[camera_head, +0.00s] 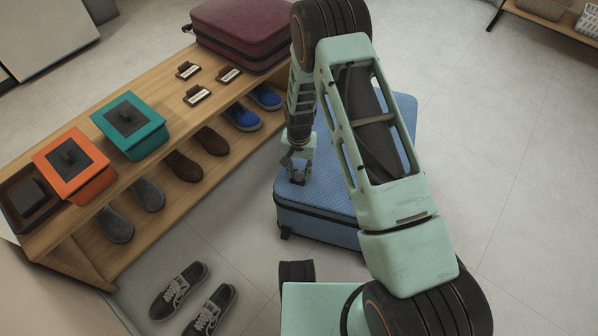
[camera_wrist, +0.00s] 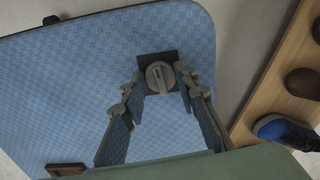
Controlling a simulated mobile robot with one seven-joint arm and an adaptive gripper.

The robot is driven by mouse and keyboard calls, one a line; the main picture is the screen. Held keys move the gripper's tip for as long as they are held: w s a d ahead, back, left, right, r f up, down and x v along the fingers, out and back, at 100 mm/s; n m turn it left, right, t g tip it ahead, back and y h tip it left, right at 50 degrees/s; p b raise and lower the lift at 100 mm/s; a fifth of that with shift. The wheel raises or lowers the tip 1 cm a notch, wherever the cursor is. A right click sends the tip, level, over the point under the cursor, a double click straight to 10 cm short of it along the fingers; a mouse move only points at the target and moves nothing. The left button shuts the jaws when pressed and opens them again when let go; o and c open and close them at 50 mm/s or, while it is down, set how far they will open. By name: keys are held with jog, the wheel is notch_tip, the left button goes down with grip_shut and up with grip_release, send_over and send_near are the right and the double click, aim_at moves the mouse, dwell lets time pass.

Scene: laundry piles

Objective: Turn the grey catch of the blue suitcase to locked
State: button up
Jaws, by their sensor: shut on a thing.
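The blue suitcase (camera_head: 317,200) lies flat on the floor, beside the wooden bench. In the wrist view its patterned blue lid (camera_wrist: 70,85) fills most of the picture. The grey catch (camera_wrist: 160,77) is a round knob with a raised bar, set on a dark square plate. My gripper (camera_wrist: 160,79) has its two fingertips on either side of the knob and is shut on it. In the head view my gripper (camera_head: 297,176) is down at the lid's left part, and the catch is hidden there. The bar stands roughly upright in the wrist view, slightly tilted.
The wooden bench (camera_head: 100,205) on the left bears a maroon suitcase (camera_head: 242,30), a teal box (camera_head: 130,125), an orange box (camera_head: 72,165) and small labelled blocks (camera_head: 197,94). Shoes stand on its lower shelf. Grey sneakers (camera_head: 180,290) lie on the floor.

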aim_at(299, 174)
jog(key=shift+m, duration=0.5)
dwell(0.3)
jog(key=o, duration=1.2)
jog(key=shift+c, duration=0.2)
notch_tip(299, 174, up, 12)
